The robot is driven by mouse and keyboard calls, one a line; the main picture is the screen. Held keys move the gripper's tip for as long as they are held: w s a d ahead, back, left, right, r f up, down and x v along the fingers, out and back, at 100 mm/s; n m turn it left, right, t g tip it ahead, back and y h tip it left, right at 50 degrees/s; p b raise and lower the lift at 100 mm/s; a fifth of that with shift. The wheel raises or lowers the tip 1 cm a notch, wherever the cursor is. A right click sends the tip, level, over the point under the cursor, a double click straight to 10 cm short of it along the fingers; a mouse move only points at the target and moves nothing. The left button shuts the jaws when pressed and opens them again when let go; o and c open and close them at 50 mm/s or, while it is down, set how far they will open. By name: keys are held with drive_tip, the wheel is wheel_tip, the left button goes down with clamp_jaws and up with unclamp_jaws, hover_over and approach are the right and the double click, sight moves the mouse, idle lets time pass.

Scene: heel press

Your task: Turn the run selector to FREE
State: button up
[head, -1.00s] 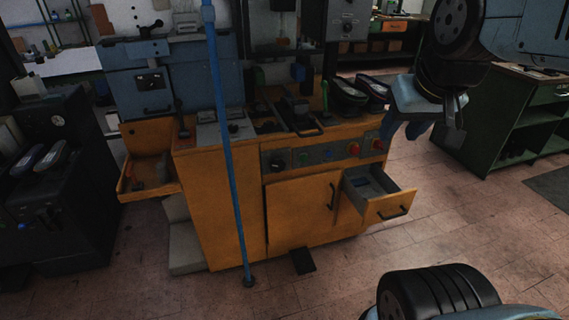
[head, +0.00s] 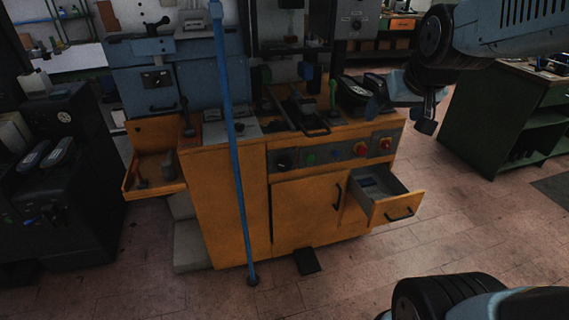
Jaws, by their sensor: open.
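The orange heel press bench has a grey control panel (head: 335,151) along its front. A black rotary knob (head: 283,160) sits at the panel's left end, beside a green button (head: 311,157). Two red controls (head: 361,149) are farther right. Another small dial (head: 356,22) is on the grey box above. The lettering is too small to read, so I cannot tell which control is the run selector or where it points. My gripper (head: 403,114) is open and empty, above and right of the panel, apart from it. Its near parts overlap the shoe area behind.
A drawer (head: 390,205) stands open below the panel's right end. A blue upright pole (head: 233,150) stands before the bench's left part. Dark shoes (head: 352,93) lie on the bench top. A green cabinet (head: 500,125) stands at right; the floor between is clear.

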drive_tip(key=w+a+f+n+t+y, duration=0.1)
drive_tip(key=w+a+f+t, duration=0.2)
drive_tip(key=w+a+f, duration=0.55)
drive_tip(key=w+a+f+n+t+y, duration=0.1)
drive_tip(key=w+a+f+t+y, duration=0.15)
drive_tip(key=w+f, duration=1.05)
drive_tip(key=t+y, duration=0.1)
drive_tip(key=t, duration=0.4)
approach(285, 167)
drive_tip(key=x, duration=0.9)
drive_tip(key=shift+r, duration=0.1)
drive_tip(key=shift+c, duration=0.2)
